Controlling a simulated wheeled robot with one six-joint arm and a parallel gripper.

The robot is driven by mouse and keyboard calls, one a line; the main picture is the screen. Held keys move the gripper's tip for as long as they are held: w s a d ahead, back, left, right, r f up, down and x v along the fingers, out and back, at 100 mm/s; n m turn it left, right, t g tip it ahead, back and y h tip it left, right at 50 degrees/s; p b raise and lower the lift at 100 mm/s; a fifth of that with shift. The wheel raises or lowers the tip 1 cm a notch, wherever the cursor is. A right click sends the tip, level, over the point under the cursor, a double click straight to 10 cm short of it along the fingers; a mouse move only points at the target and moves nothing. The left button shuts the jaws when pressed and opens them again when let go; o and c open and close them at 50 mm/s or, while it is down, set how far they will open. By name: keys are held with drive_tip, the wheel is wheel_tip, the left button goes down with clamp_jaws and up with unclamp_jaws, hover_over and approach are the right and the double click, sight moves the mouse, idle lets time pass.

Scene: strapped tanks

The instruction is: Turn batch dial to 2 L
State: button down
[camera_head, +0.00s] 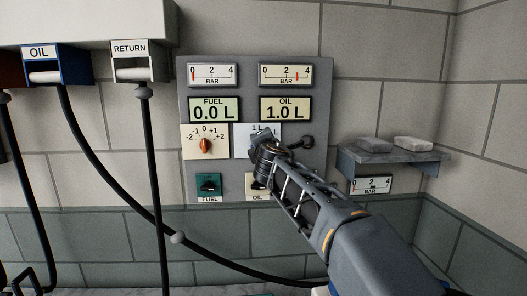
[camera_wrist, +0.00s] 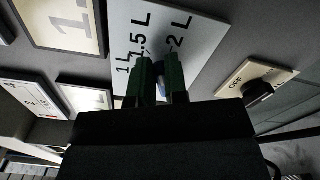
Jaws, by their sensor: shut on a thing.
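The batch dial's light plate (camera_head: 240,146) is on the grey panel under the OIL 1.0 L display; my gripper (camera_head: 260,139) covers most of it in the head view. In the wrist view the plate (camera_wrist: 195,48) shows marks 1 L, 1.5 L and 2 L. My gripper's two dark green fingers (camera_wrist: 161,78) are over the plate, below the 1.5 L and 2 L marks. They are shut on the dial knob (camera_wrist: 161,92), of which only a small bluish part shows between them. The knob's pointer setting cannot be read.
Left of the dial is a plate with an orange knob (camera_head: 205,146). Below are the green FUEL switch (camera_head: 208,185) and the OIL switch plate (camera_head: 253,192), partly behind my arm. A dark stub (camera_head: 306,142) protrudes at right. A shelf (camera_head: 385,158) juts out further right.

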drive_tip(key=shift+f+m+b, duration=0.25)
drive_tip(key=shift+m+b, duration=0.5)
drive_tip(key=shift+m, duration=0.4)
drive_tip(key=shift+f+m+b, duration=0.2)
drive_tip(key=shift+m+b, duration=0.55)
drive_tip(key=shift+m, duration=0.4)
drive_tip(key=c, duration=1.1)
unclamp_jaws()
drive_tip(key=shift+c, duration=0.2)
drive_tip(key=shift+s, duration=0.1)
drive_tip(key=s+b, duration=0.4)
drive_tip(key=s, duration=0.9)
drive_tip(key=shift+s, duration=0.35)
drive_tip(key=shift+d, duration=0.1)
